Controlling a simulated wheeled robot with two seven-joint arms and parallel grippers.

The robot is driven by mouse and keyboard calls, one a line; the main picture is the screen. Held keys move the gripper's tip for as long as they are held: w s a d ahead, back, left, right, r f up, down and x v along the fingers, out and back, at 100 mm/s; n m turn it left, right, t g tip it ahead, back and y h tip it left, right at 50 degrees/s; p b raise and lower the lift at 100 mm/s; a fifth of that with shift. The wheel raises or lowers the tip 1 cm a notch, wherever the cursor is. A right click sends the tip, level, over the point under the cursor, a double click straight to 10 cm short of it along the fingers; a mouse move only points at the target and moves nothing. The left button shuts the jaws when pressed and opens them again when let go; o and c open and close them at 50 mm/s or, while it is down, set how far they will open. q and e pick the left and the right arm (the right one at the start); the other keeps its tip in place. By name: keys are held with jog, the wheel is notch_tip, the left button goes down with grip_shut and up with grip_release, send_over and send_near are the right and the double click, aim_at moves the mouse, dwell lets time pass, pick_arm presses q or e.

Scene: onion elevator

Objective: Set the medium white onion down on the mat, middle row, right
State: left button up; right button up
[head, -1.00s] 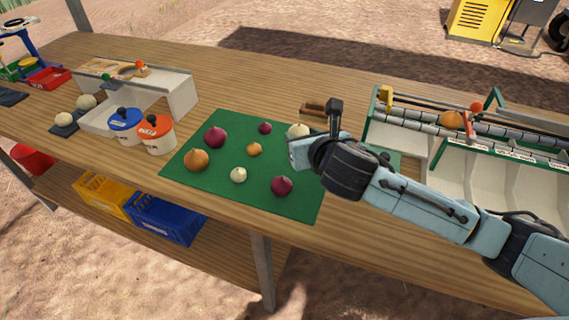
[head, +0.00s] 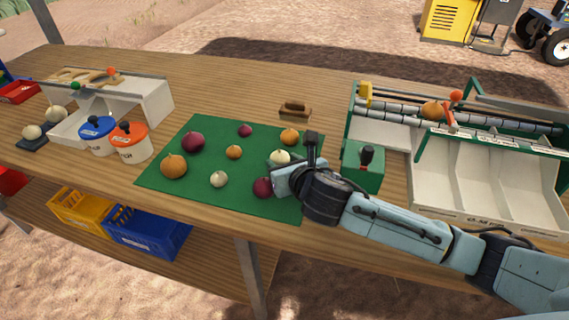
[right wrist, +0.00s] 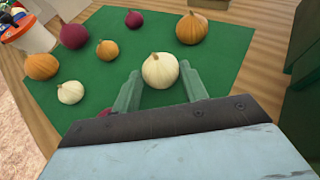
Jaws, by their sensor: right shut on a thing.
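The medium white onion (head: 280,156) is between the fingers of my right gripper (head: 277,167), at the right of the green mat's (head: 208,132) middle row. In the right wrist view the white onion (right wrist: 160,70) sits between the two green fingertips (right wrist: 160,84), which are shut on it. Whether it touches the mat or hangs just above is hard to tell. In the head view an orange onion (head: 289,136) lies behind it, a dark red onion (head: 262,187) in front, and a small orange onion (head: 233,152) to its left. My left gripper is not in view.
More onions lie on the mat's left, including a large red one (head: 192,142) and a brown one (head: 173,165). A small white onion (head: 219,179) is at the front. A green box (head: 362,178) stands right of the mat, before the roller sorter (head: 480,180). A wooden brush (head: 295,108) lies behind.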

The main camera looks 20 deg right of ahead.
jog(key=o, duration=0.7)
jog(key=shift+f, duration=0.1)
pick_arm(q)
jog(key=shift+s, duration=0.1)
pick_arm(e)
jog(key=shift+r, duration=0.2)
jog(key=shift+s+r, duration=0.1)
jog(key=shift+s, duration=0.25)
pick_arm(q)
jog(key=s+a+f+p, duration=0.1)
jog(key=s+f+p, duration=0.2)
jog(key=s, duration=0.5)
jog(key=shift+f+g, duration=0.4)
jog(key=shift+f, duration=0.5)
pick_arm(e)
jog(key=v, duration=1.1)
jog(key=shift+s, duration=0.1)
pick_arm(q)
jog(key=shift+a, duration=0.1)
